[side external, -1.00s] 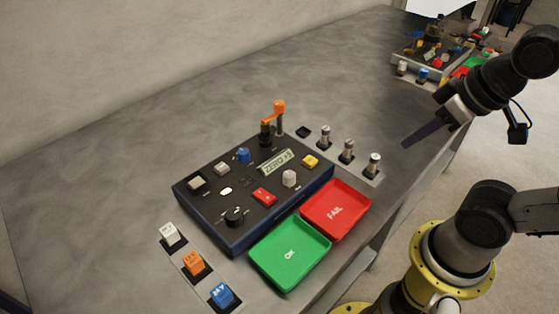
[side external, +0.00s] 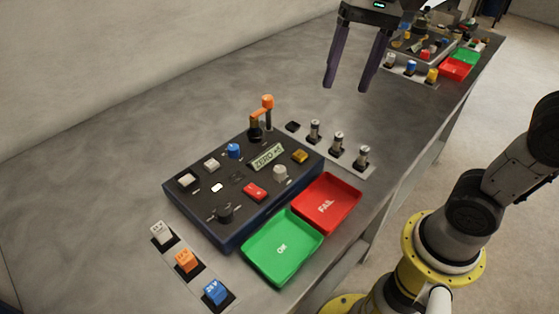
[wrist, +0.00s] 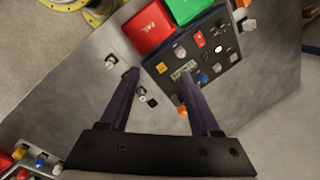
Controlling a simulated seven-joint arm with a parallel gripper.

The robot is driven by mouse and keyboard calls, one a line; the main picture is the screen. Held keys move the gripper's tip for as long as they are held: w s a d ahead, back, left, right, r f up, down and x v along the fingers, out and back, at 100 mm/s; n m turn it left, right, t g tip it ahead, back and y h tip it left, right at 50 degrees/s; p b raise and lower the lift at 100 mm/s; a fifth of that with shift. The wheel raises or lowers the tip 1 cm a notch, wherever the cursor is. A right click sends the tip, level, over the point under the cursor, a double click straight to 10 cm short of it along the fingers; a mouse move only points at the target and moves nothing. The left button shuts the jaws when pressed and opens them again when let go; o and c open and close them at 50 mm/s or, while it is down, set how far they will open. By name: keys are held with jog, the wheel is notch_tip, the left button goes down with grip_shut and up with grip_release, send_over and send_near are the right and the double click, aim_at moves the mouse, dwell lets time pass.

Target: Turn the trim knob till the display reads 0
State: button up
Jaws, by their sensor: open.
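The dark control panel (side external: 200,228) lies on the bench with a small display (side external: 268,157) near its far right side. The display seems to read "ZERO ±5", though the last character is small. The panel bears a grey knob (side external: 280,172), a black knob (side external: 223,213) and a blue knob (side external: 233,150). I cannot read which one is labelled trim. My gripper (side external: 348,87) is open and empty, high above the bench, beyond and to the right of the panel. In the wrist view its fingers (wrist: 158,77) point toward the panel's display edge (wrist: 184,69).
An orange-topped lever (side external: 267,102) stands at the panel's far edge. Several metal-topped parts (side external: 338,142) stand on a strip beside it. A red tray (side external: 345,215) and a green tray (side external: 265,268) lie in front. Colored blocks (side external: 186,261) sit at left. A second console (side external: 420,62) stands farther back.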

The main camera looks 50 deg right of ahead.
jog(key=w+a+f+m+g, duration=0.1)
jog(key=w+a+f+g, duration=0.15)
jog(key=w, duration=0.55)
jog(key=g, duration=0.1)
send_near(279, 168)
jog(key=shift+g+y, duration=0.25)
jog(key=shift+y, duration=0.15)
jog(key=x, duration=0.8)
jog(key=shift+d+f, duration=0.2)
jog(key=shift+f, duration=0.3)
grip_shut()
